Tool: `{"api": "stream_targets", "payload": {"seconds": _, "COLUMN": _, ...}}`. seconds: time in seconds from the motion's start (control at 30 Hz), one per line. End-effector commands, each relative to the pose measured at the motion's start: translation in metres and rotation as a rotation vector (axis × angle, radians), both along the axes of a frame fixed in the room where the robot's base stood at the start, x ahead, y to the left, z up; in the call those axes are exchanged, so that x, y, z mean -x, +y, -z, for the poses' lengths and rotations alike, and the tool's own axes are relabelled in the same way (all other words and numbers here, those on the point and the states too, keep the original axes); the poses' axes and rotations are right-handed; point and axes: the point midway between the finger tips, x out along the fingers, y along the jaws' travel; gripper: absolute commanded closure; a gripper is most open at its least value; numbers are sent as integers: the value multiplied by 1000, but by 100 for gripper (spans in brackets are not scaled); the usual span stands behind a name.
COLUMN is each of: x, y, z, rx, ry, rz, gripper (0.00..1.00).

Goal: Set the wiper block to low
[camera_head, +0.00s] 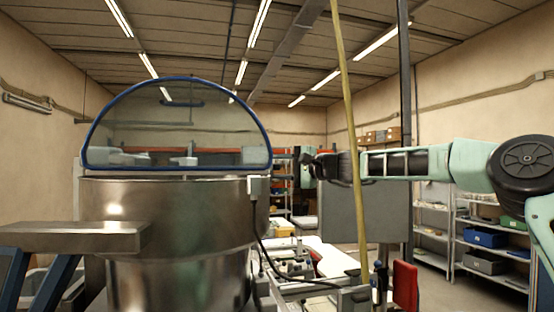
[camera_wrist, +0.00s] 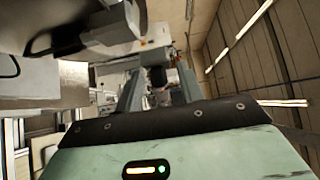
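I cannot make out with certainty which part is the wiper block or how it is set. A large metal drum (camera_head: 165,225) stands at the left in the head view, with a clear blue-rimmed hood (camera_head: 180,130) above it. A small pale box (camera_head: 257,187) with a dark cord is at the drum's right rim. My arm reaches in from the right, and my dark gripper (camera_head: 312,167) is level with the hood's lower edge, to its right. In the wrist view, my gripper (camera_wrist: 160,82) shows two grey fingers apart, with nothing clearly held between them.
A yellow pole (camera_head: 350,130) crosses in front of my arm near the gripper. A metal ledge (camera_head: 75,237) juts out at the left. A cluttered machine bench (camera_head: 305,265) and a red part (camera_head: 405,287) are below. Shelves (camera_head: 490,240) stand at the right.

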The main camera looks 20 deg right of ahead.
Motion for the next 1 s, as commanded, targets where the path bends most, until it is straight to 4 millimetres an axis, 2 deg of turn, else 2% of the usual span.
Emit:
{"api": "stream_targets", "payload": {"seconds": 0.4, "x": -7, "y": 6, "z": 1, "rx": 1, "ry": 0, "rz": 1, "gripper": 62}}
{"api": "stream_targets", "payload": {"seconds": 0.43, "x": -7, "y": 6, "z": 1, "rx": 1, "ry": 0, "rz": 1, "gripper": 67}}
{"api": "stream_targets", "payload": {"seconds": 0.53, "x": -7, "y": 6, "z": 1, "rx": 1, "ry": 0, "rz": 1, "gripper": 95}}
{"api": "stream_targets", "payload": {"seconds": 0.57, "x": -7, "y": 6, "z": 1, "rx": 1, "ry": 0, "rz": 1, "gripper": 100}}
{"api": "stream_targets", "payload": {"seconds": 0.77, "x": -6, "y": 7, "z": 5, "rx": 1, "ry": 0, "rz": 1, "gripper": 100}}
{"api": "stream_targets", "payload": {"seconds": 1.0, "x": -6, "y": 7, "z": 28, "rx": 2, "ry": -1, "rz": 0, "gripper": 100}}
